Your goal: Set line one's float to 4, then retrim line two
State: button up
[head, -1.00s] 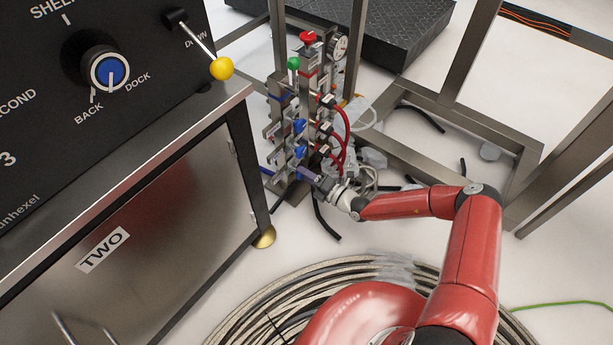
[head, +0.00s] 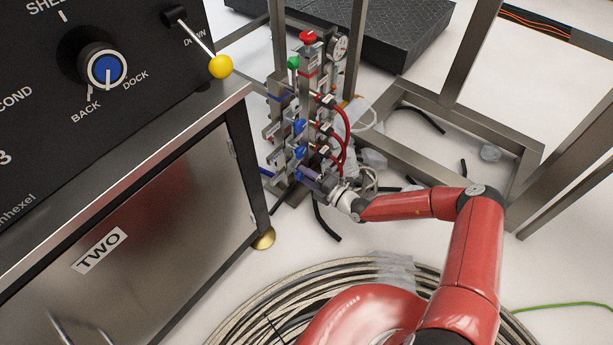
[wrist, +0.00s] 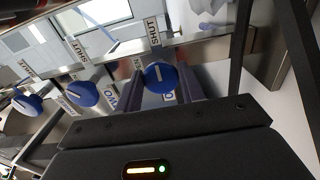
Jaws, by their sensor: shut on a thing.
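The line manifold (head: 306,90) stands upright on the floor, with blue knobs on its front and red hoses on its right side. My gripper (head: 308,175) is low at the manifold, at the lowest blue knob in view. In the wrist view my gripper (wrist: 160,88) has one finger on each side of a round blue knob (wrist: 160,77) with a white pointer line and is shut on it. A SHUT label is beside this knob; another label behind it is mostly hidden. Two more blue knobs (wrist: 83,94) are to its left. The floats and their scales cannot be read.
A black cabinet marked TWO (head: 98,250) with a blue dial (head: 107,69) and a yellow-tipped lever (head: 221,66) stands close on the left. Metal frame posts (head: 472,50) stand right of the manifold. Coiled cable (head: 270,310) and loose black hoses lie on the floor.

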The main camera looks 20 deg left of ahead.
jog(key=o, duration=1)
jog(key=shift+d, duration=0.1)
jog(key=p+v, duration=0.1)
jog(key=v, duration=0.6)
jog(key=shift+s+d, duration=0.1)
jog(key=shift+d, duration=0.2)
